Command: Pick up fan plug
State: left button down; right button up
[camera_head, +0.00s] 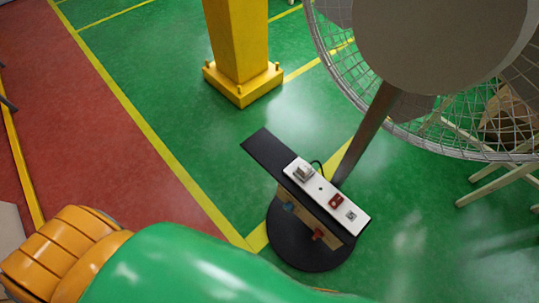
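A white plug (302,171), which appears to be the fan plug, sits at the upper left end of a white power strip (321,191). A short dark cord curves beside it. The strip also carries a red switch (336,201) and a bare socket (351,215). It lies on a narrow dark shelf (264,148) near the fan's pole (367,133). Neither of my grippers shows. A green and orange arm of mine fills the lower left, with its gripper out of sight.
The large fan (440,45) with a wire cage stands at the upper right above a round black base (298,245). Blue and red items hang under the shelf. A yellow column (238,45) stands behind. A wooden stand (497,182) is at right. Green floor left of the shelf is clear.

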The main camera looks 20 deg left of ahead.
aim_at(304, 170)
jog(key=u, duration=0.15)
jog(key=i+j+z, duration=0.2)
jog(key=j+z, duration=0.3)
jog(key=i+j+z, duration=0.15)
jog(key=j+z, duration=1.25)
jog(key=k+j+z, duration=0.1)
jog(key=j+z, duration=0.4)
jog(key=k+j+z, duration=0.2)
jog(key=j+z, duration=0.25)
jog(key=k+j+z, duration=0.25)
jog(key=z, duration=0.25)
